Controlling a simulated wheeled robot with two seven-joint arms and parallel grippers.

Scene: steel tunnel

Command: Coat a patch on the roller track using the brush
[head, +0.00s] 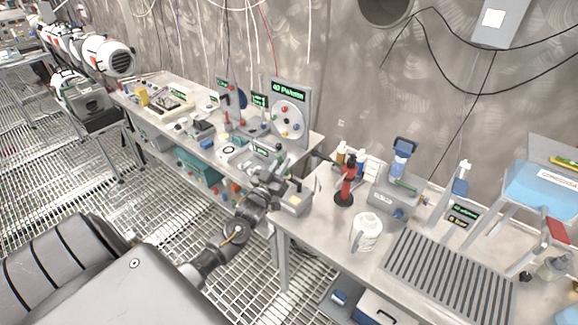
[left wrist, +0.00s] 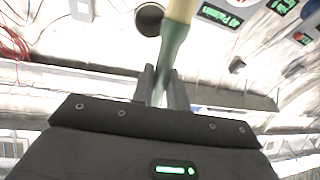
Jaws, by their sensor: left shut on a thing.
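The roller track (head: 448,279), a grey slatted panel, lies on the right-hand bench. My left gripper (head: 296,200) is at the left end of that bench, apart from the track and to its left. In the left wrist view the left gripper (left wrist: 163,78) is shut on a green handle with a cream upper part, which appears to be the brush (left wrist: 174,45). The brush's far end runs out of the top of that view, so its tip is hidden. I cannot make out the brush clearly in the head view. My right gripper is not in view.
A white tub (head: 366,233) stands between my left gripper and the track. A red and black upright tool (head: 346,184) and a grey device with a blue top (head: 396,190) stand behind it. A blue-topped stand (head: 541,188) is at the right. The left bench (head: 316,139) is crowded.

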